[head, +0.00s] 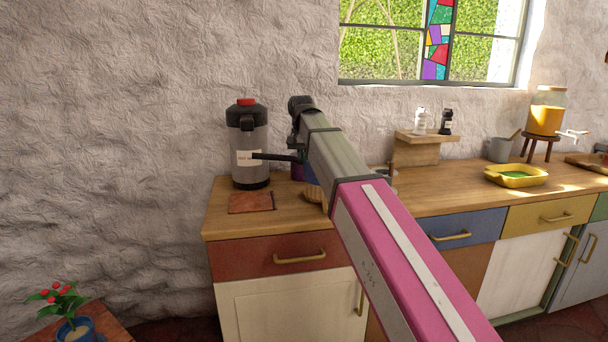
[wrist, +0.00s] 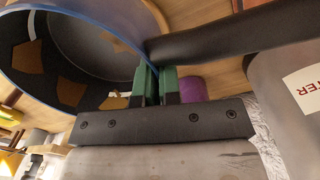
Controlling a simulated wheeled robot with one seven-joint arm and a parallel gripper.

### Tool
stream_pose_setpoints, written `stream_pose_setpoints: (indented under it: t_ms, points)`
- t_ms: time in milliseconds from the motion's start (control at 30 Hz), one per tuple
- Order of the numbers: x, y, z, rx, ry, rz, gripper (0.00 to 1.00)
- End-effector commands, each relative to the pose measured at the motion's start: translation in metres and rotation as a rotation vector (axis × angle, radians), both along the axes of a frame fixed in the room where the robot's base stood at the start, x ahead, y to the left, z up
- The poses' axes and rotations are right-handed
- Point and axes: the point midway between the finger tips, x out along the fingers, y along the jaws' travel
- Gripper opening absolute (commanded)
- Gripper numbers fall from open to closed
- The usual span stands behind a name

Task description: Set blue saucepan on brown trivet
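The blue saucepan is mostly hidden behind my arm in the head view, where its black handle (head: 275,157) points left in front of the urn. In the wrist view its blue rim (wrist: 120,52) and grey inside fill the upper left, with brown patches on a dark area inside. My gripper (wrist: 157,82) has its green fingers close together on the pan's rim near the handle's root. I cannot tell whether the pan touches the counter. A flat reddish-brown square, seemingly the brown trivet (head: 251,202), lies bare near the counter's left front edge.
A grey urn with a red top (head: 247,145) stands right behind the square. A tan object (head: 313,193) and a purple item (head: 298,172) sit partly hidden by my arm. A wooden shelf stand (head: 418,150) and yellow dish (head: 516,176) are farther right.

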Motion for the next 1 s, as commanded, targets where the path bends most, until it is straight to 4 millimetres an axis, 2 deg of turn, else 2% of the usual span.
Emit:
stream_pose_setpoints:
  t_ms: [33, 100, 300, 467, 733, 1000]
  points:
    - [0.012, 0.002, -0.004, -0.001, 0.001, -0.001, 0.0]
    - [0.022, 0.003, -0.011, -0.001, 0.0, 0.0, 0.0]
    - [0.036, 0.004, -0.02, 0.0, 0.0, 0.001, 0.0]
    - [0.036, 0.004, -0.027, 0.0, -0.001, 0.001, 0.0]
    - [0.036, 0.004, -0.059, 0.0, 0.0, 0.001, 0.0]
    - [0.036, 0.004, -0.062, 0.0, -0.001, 0.0, 0.0]
